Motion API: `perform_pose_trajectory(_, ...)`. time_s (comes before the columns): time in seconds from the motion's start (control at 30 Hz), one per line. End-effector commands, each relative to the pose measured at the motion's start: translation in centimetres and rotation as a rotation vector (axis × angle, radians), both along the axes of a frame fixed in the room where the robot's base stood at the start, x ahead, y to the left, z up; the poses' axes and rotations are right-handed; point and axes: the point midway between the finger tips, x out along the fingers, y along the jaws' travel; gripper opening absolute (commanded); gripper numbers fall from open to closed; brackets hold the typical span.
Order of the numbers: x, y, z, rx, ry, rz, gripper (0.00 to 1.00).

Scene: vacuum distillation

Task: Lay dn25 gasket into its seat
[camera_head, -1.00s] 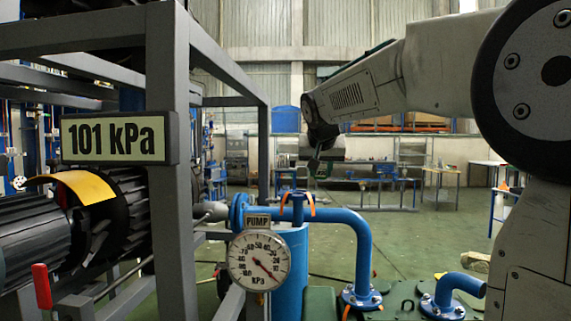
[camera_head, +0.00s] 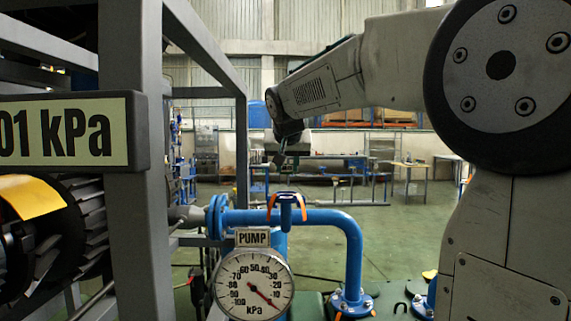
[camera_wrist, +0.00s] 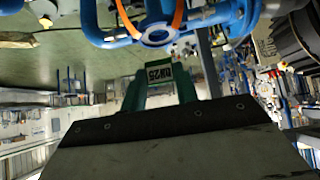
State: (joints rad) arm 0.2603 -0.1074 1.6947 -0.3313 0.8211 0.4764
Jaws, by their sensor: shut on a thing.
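My gripper (camera_wrist: 160,88) shows in the wrist view with two green fingers shut on the dn25 gasket's small label piece (camera_wrist: 160,71), which reads like DN25. The gasket's ring itself cannot be made out clearly. Beyond the fingertips is a blue open flange (camera_wrist: 158,36) with a round hole and orange clamp parts beside it. It is apart from the held piece. In the head view my gripper (camera_head: 284,156) is small and dark, hanging above and behind the blue pipe top with orange clamp arms (camera_head: 286,205). What it holds cannot be told there.
A grey frame post (camera_head: 137,220) with a kPa display (camera_head: 68,132) stands at left. A PUMP gauge (camera_head: 253,284) is in front of the blue pipework (camera_head: 352,245). Green floor behind is mostly open, with benches farther back.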

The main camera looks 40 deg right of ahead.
Motion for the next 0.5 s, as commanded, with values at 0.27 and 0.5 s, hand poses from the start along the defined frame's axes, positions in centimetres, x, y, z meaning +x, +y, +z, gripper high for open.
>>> perform_pose_trajectory(0.27, 0.0, 0.2, -2.7, 0.001, 0.003, 0.003, 0.08)
perform_pose_trajectory(0.5, 0.1, 0.2, -4.7, -0.001, 0.003, 0.004, 0.08)
